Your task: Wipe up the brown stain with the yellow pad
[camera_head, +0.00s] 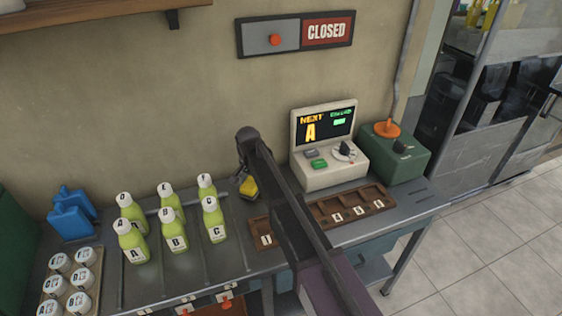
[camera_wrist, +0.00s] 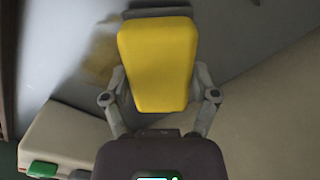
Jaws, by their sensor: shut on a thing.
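The yellow pad (camera_wrist: 158,62) is held between the fingers of my gripper (camera_wrist: 160,92) in the wrist view. In the head view the yellow pad (camera_head: 249,188) shows at the end of my gripper (camera_head: 246,176), low over the back of the grey counter. I cannot tell whether the pad touches the counter. A faint brownish stain (camera_wrist: 101,60) shows on the grey surface just left of the pad in the wrist view. The pad may cover part of it. I cannot make out the stain in the head view.
Several green bottles (camera_head: 172,232) stand left of my gripper. To the right are a cream console (camera_head: 326,172), a green box with an orange top (camera_head: 398,158) and a brown divided tray (camera_head: 372,198). The beige wall (camera_head: 190,90) is close behind. My arm hides part of the counter.

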